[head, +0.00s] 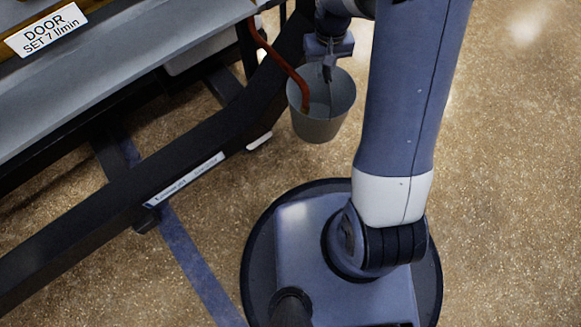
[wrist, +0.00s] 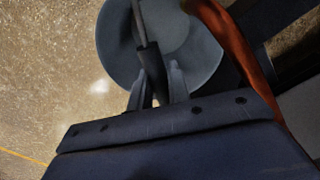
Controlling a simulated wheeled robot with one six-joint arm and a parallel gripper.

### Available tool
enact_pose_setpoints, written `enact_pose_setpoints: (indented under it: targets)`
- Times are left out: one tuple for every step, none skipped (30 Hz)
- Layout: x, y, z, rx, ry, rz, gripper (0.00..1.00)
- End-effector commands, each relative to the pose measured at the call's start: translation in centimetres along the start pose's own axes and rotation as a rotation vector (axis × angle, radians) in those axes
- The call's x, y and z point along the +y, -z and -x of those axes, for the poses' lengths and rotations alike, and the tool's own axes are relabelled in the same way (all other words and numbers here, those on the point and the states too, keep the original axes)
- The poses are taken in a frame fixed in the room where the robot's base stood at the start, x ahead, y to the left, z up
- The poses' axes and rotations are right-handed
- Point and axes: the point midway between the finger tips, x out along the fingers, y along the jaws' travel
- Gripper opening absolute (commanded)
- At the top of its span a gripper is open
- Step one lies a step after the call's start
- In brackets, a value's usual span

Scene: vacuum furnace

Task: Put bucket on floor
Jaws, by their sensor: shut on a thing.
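The grey bucket (head: 321,128) is in the upper middle of the head view, beside the dark furnace frame. In the wrist view the bucket (wrist: 112,45) shows from above with its mouth open toward the camera. My gripper (head: 328,72) is over the bucket's mouth and is shut on the bucket's handle (wrist: 148,55), at its dark grip. The bucket hangs roughly upright below it. The gripper's fingertips (wrist: 157,82) show on both sides of the grip in the wrist view. Whether the bucket's bottom touches the floor cannot be told.
A red-brown hose (head: 276,56) comes from the furnace and its end goes into the bucket. The furnace's dark frame beam (head: 190,172) runs diagonally at the left. The speckled tan floor (head: 505,150) is clear at the right. A blue line (head: 195,258) marks the floor.

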Motion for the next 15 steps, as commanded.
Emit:
enact_pose_setpoints:
  targets:
    - [-1.1,-0.4,-1.3,-0.007,0.0,0.04,0.0]
    - [-1.6,-0.6,-2.0,-0.007,0.0,0.062,0.0]
    - [-2.4,-0.9,-3.1,-0.007,0.0,0.095,0.0]
    - [-2.9,-1.2,-3.8,-0.008,0.0,0.12,0.0]
    - [-3.6,-1.6,-4.7,-0.009,0.001,0.147,0.0]
    - [-4.3,-2.0,-5.8,-0.009,0.001,0.184,0.0]
    - [-5.0,-2.4,-6.6,-0.01,0.001,0.212,0.0]
    - [-5.5,-2.8,-7.4,-0.009,0.001,0.239,0.0]
    - [-6.3,-3.4,-8.4,-0.009,0.001,0.276,0.0]
    - [-6.8,-3.8,-9.0,-0.008,0.001,0.301,0.0]
    - [-7.3,-4.2,-9.7,-0.008,0.001,0.326,0.0]
    - [-7.8,-4.7,-10.4,-0.006,0.0,0.353,0.0]
    - [-8.2,-5.1,-10.9,-0.006,0.0,0.373,0.0]
    - [-8.4,-5.4,-11.4,-0.006,0.0,0.391,0.0]
    - [-8.8,-5.8,-11.8,-0.004,0.0,0.411,0.0]
